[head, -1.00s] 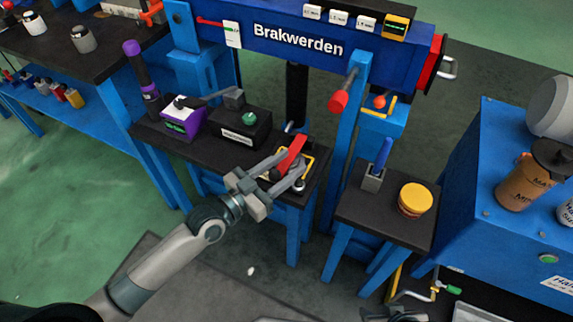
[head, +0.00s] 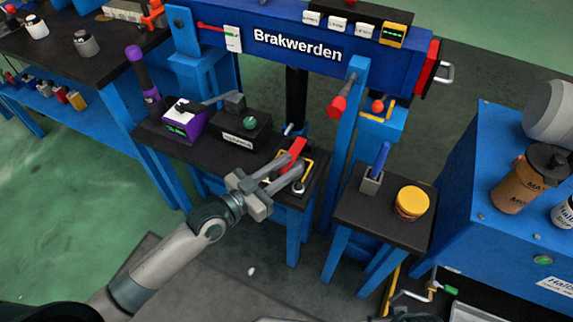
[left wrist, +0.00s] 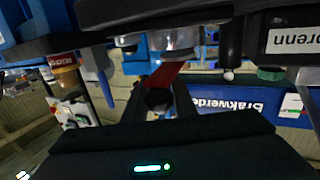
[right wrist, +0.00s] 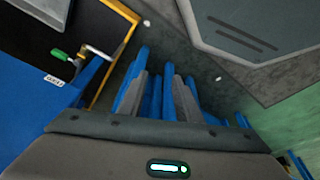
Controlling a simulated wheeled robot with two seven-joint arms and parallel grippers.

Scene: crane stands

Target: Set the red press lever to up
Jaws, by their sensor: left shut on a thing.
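The red press lever (head: 297,149) sits on a small yellow-edged fixture (head: 307,166) at the right end of the black-topped bench (head: 190,152), and slants up. My left gripper (head: 285,168) is shut on the lever, with a finger on each side. In the left wrist view the red lever (left wrist: 167,74) shows between the dark fingers (left wrist: 158,98), and its dark lower part is partly hidden. My right gripper (right wrist: 158,92) has its two fingers apart with nothing held between them, low over the floor area in the right wrist view.
A blue beam (head: 300,42) marked Brakwerden spans behind the bench. A red-tipped handle (head: 337,106) juts out near the upright post. A small table (head: 385,216) with a blue lever (head: 381,157) and a yellow button (head: 412,202) stands to the right. A black box with a green button (head: 249,122) sits left of the lever.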

